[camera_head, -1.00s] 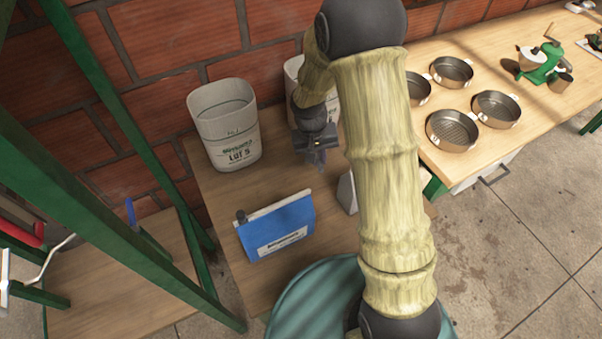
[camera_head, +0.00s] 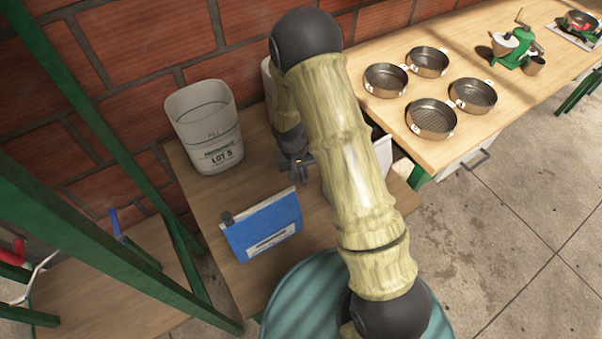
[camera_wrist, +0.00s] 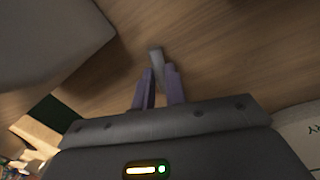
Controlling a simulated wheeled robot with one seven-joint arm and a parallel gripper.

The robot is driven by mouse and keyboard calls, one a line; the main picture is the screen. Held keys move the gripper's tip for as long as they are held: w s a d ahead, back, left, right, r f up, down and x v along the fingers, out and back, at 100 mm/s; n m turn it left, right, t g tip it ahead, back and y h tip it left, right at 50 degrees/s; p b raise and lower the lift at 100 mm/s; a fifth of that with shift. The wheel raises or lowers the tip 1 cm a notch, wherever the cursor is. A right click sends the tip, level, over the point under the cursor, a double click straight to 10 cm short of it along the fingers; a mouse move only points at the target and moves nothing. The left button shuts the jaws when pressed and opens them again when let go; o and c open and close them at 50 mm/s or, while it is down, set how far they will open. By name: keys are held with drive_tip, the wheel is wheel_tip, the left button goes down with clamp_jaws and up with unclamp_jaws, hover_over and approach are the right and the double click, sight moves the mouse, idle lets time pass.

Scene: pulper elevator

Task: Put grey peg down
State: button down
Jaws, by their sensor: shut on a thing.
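The grey peg (camera_wrist: 156,56) is a small, slim grey piece between the fingertips of my gripper (camera_wrist: 158,75) in the wrist view. The gripper is shut on it. The peg points toward the wooden table top; I cannot tell whether its end touches the wood. In the head view my gripper (camera_head: 302,172) is low over the table (camera_head: 205,190), right of the white bucket and behind the right end of the blue box. The peg cannot be made out clearly there.
A second white container is partly behind my arm. Several round pans (camera_head: 430,118) stand on the right bench. Green posts rise at left.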

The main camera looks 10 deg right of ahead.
drive_tip(key=shift+f, duration=0.65)
drive_tip(key=shift+f, duration=0.1)
drive_tip(key=c, duration=1.4)
unclamp_jaws()
drive_tip(key=shift+c, duration=0.2)
wheel_tip(320, 180, up, 12)
drive_tip(key=a, duration=0.1)
drive_tip(key=shift+a, duration=0.4)
